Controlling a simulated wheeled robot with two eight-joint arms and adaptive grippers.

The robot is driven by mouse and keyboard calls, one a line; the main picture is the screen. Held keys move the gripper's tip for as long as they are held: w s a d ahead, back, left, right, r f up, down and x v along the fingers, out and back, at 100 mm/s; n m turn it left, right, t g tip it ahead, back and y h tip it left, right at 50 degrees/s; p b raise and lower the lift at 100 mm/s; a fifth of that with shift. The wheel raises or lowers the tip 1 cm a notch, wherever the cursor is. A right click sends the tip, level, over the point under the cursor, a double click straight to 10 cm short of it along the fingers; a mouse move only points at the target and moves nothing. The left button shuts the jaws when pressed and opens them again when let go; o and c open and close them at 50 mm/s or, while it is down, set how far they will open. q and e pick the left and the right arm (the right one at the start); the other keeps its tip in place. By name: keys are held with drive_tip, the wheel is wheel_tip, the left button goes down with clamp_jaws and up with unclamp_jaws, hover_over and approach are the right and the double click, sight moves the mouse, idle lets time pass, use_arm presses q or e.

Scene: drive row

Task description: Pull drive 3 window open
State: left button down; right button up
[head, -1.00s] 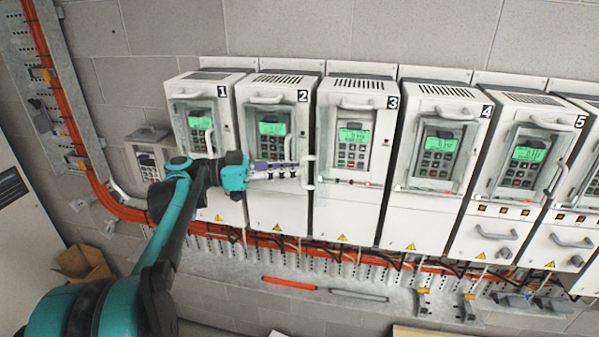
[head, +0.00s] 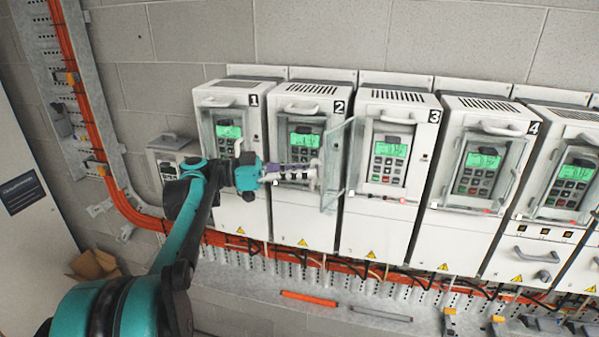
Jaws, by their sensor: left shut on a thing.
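Drive 3 (head: 384,222) is the pale cabinet labelled 3, with a lit green display and keypad (head: 389,160) uncovered. Its clear window (head: 337,165) stands swung out to the left, hinged at the drive's left side, and overlaps part of drive 2 in the view. My left gripper (head: 314,175) is shut at the window's free left edge, on its handle, which is mostly hidden by the fingers. My right gripper is not in view.
Drive 1 (head: 240,212) and drive 2 (head: 303,222) stand left of drive 3, behind my left arm. Drive 4 (head: 455,240) stands to its right with its window shut. An orange bar (head: 308,298) lies below.

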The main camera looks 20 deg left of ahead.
use_arm(q)
drive_tip(key=shift+w+d+r, duration=0.1)
drive_tip(key=shift+d+r, duration=0.05)
drive_tip(key=shift+d, duration=0.05)
drive_tip(key=c, duration=1.7)
unclamp_jaws()
drive_tip(key=shift+w, duration=0.1)
drive_tip(key=shift+c, duration=0.2)
drive_tip(key=shift+o, duration=0.7)
drive_tip(key=shift+w+d+f, duration=0.2)
drive_tip(key=shift+w+d, duration=0.25)
drive_tip(key=shift+d, duration=0.15)
drive_tip(key=shift+s+a, duration=0.3)
drive_tip(key=shift+a, duration=0.05)
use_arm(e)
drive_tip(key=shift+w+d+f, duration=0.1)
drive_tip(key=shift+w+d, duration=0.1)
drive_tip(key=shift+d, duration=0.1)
